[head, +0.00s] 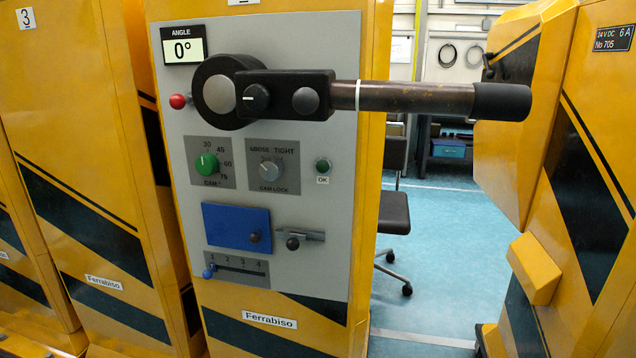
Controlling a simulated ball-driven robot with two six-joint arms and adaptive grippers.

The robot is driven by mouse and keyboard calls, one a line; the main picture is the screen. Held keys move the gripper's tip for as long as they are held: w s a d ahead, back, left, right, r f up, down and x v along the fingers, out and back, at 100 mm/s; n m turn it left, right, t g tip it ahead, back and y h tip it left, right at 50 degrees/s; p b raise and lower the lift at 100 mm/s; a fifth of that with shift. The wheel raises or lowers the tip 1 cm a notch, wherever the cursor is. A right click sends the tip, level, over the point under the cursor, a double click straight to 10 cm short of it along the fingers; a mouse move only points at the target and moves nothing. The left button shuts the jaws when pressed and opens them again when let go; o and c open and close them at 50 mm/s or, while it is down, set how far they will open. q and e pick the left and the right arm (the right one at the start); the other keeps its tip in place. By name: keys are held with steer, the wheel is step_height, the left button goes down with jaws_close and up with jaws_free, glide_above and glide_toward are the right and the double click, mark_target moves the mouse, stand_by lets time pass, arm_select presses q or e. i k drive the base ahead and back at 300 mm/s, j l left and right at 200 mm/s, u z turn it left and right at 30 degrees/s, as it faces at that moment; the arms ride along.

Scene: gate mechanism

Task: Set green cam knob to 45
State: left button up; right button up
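The green cam knob (206,164) sits on a grey dial plate (226,178) marked CAM, on the light grey panel of the middle yellow machine. The scale around it reads 30, 45, 60 and 75 from top to lower right. The exact mark its pointer faces is too small to tell. Neither of my grippers is in the head view, and nothing touches the knob.
A large crank handle (415,98) sticks out to the right above the knob, beneath a display (183,51) reading 0°. A LOOSE/TIGHT cam lock knob (271,169) is to the right. A blue cover (236,226) and a slider (208,272) are below.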

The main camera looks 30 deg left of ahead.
mark_target(208, 163)
steer(key=u, duration=1.4)
